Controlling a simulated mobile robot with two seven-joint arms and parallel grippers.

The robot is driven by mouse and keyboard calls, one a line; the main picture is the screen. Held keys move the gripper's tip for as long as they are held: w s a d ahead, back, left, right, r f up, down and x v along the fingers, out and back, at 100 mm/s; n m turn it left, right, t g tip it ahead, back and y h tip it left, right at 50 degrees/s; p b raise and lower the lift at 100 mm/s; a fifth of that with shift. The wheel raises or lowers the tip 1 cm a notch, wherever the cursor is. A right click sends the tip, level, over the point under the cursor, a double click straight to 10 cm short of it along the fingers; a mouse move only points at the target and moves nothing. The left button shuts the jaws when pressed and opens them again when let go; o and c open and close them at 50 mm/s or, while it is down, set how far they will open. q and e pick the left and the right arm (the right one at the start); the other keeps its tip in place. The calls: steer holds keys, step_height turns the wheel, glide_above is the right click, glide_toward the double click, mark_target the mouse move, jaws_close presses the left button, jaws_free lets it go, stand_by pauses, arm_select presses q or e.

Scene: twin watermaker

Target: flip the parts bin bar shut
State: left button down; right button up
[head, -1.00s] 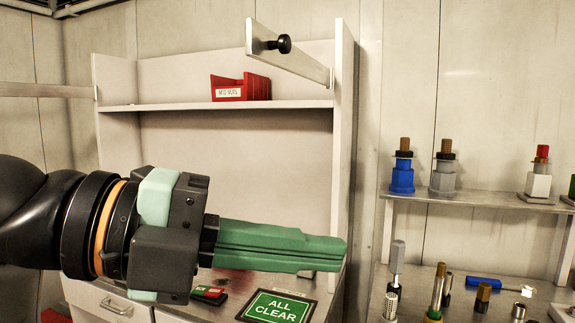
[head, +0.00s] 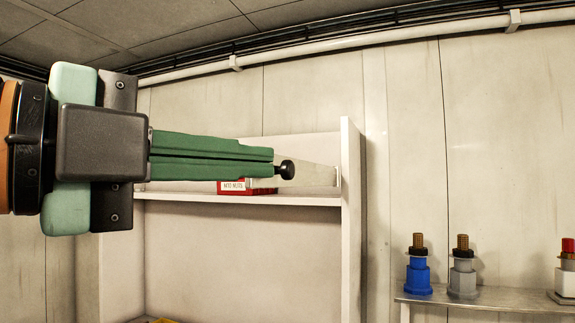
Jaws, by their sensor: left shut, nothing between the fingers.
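The parts bin bar (head: 312,174) is a pale flat bar joined to the right upright of the white shelf unit. Its black knob (head: 286,169) sticks out toward me. The bar's left part is hidden behind my left gripper (head: 273,163), so I cannot tell where it ends. My left gripper has green fingers, shut and empty, pointing right. Their tips appear right beside the knob; I cannot tell whether they touch it or the bar. The red parts bin (head: 234,188), with a white label, sits on the shelf behind, partly covered by the fingers. My right gripper is out of view.
The shelf board (head: 240,199) runs below the fingers to the right upright (head: 352,220). At right, a blue fitting (head: 418,275) and a grey fitting (head: 462,278) stand on a metal ledge (head: 500,297). A pipe (head: 380,38) runs along the wall top.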

mark_target(285, 169)
arm_select(q)
steer(key=w+d+p, duration=0.1)
steer(key=w, duration=0.2)
steer(key=w+d+p, duration=0.1)
steer(key=w+p, duration=0.1)
steer(key=w+d+p, duration=0.1)
steer(key=w, duration=0.2)
steer(key=shift+w+d, duration=0.25)
steer(key=shift+w, duration=0.1)
steer(key=shift+w+a+p, duration=0.1)
steer(key=shift+a+p, duration=0.2)
steer(key=shift+p, duration=0.05)
steer(key=shift+w+a, duration=0.1)
steer(key=shift+a, duration=0.05)
